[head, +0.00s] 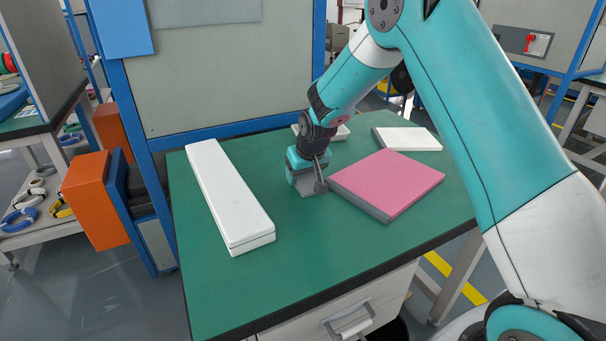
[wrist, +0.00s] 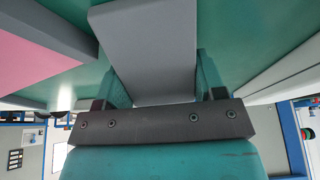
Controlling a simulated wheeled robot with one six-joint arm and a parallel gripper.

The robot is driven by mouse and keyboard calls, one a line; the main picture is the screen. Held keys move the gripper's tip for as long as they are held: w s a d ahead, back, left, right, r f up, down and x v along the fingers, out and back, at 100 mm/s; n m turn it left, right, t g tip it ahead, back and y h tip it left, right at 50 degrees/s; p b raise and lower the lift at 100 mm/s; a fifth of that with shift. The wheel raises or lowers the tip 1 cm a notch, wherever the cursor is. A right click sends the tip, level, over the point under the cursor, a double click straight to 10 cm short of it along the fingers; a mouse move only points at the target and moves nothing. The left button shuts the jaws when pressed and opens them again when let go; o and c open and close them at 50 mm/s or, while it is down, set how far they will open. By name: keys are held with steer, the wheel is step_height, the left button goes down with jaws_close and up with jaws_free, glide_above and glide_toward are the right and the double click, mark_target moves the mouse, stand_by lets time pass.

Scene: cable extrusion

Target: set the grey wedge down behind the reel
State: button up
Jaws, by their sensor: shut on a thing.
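The grey wedge (wrist: 150,50) fills the space between the two teal fingers of my gripper (wrist: 160,85) in the wrist view. My gripper is shut on it. In the head view my gripper (head: 307,183) points down low over the middle of the green table, between the long white box and the pink-topped block. Only a small grey part of the wedge (head: 307,190) shows there; I cannot tell whether it touches the table. I cannot make out a reel on the table; my arm covers part of the far side.
A long white box (head: 225,195) lies left on the green table (head: 300,270). A pink-topped block (head: 388,182) lies close right of my gripper. A flat white-topped piece (head: 408,139) and a pale piece (head: 342,133) lie behind. The front of the table is clear.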

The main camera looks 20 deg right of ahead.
steer(key=o, duration=1)
steer(key=shift+o, duration=0.2)
